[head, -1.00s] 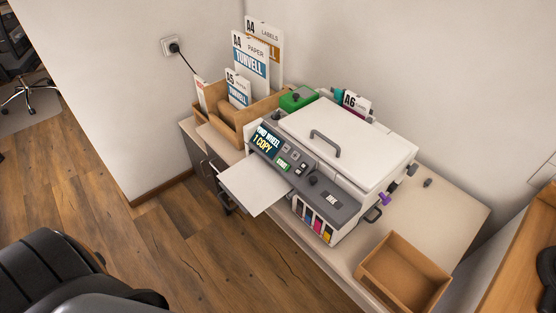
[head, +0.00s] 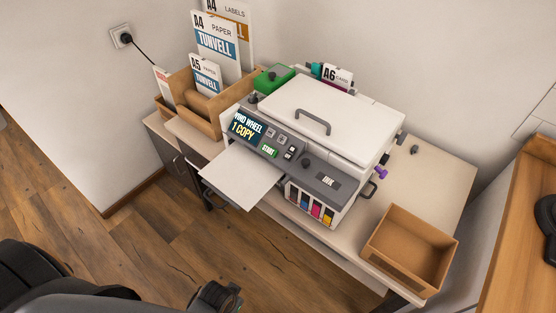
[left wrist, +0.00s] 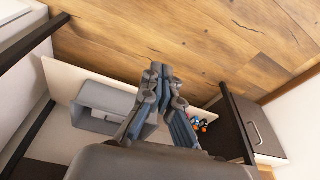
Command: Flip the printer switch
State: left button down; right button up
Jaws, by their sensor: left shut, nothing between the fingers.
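The white printer (head: 340,120) stands on the light desk. Its grey sloped front panel carries a lit screen reading 1 COPY, a green START button (head: 269,151), a small black-and-white switch (head: 290,153), a round dark knob (head: 305,163) and an INK label. I cannot tell the switch's position. My left gripper (head: 226,298) shows partly at the bottom edge of the head view, in front of and below the printer, well apart from it. In the left wrist view (left wrist: 163,72) its fingers are together, with nothing between them. My right gripper is not in view.
A paper tray (head: 240,178) juts from the printer's front. An open brown box (head: 410,248) stands at the desk's right end. A wooden organizer (head: 197,122) with paper packs is on the left. A wooden surface (head: 520,235) is at the far right. The floor in front is clear.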

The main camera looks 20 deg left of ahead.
pick_arm(q)
jog(key=w+r+t+h+b, duration=0.1)
jog(key=w+r+t, duration=0.3)
jog(key=w+r, duration=0.3)
jog(key=w+r+m+t+h+b, duration=0.1)
jog(key=w+r+t, duration=0.3)
jog(key=r, duration=1.4)
jog(key=w+a+r+t+h+b, duration=0.1)
jog(key=w+r+t+h, duration=0.1)
jog(key=w+r, duration=0.8)
notch_tip(320, 180, up, 3)
jog(key=shift+w+f+m+t+h+b, duration=0.15)
jog(key=shift+w+m+t+h+b, duration=0.25)
jog(key=shift+t, duration=0.5)
jog(key=p, duration=0.1)
send_near(290, 152)
notch_tip(290, 152, up, 2)
jog(key=w, duration=0.3)
jog(key=f, duration=0.1)
jog(key=w+d+f, duration=0.1)
jog(key=shift+w+d+f, duration=0.25)
jog(key=shift+w+f, duration=0.15)
jog(key=shift+w+d+f, duration=0.1)
jog(key=shift+w+f, duration=0.1)
jog(key=shift+f, duration=0.2)
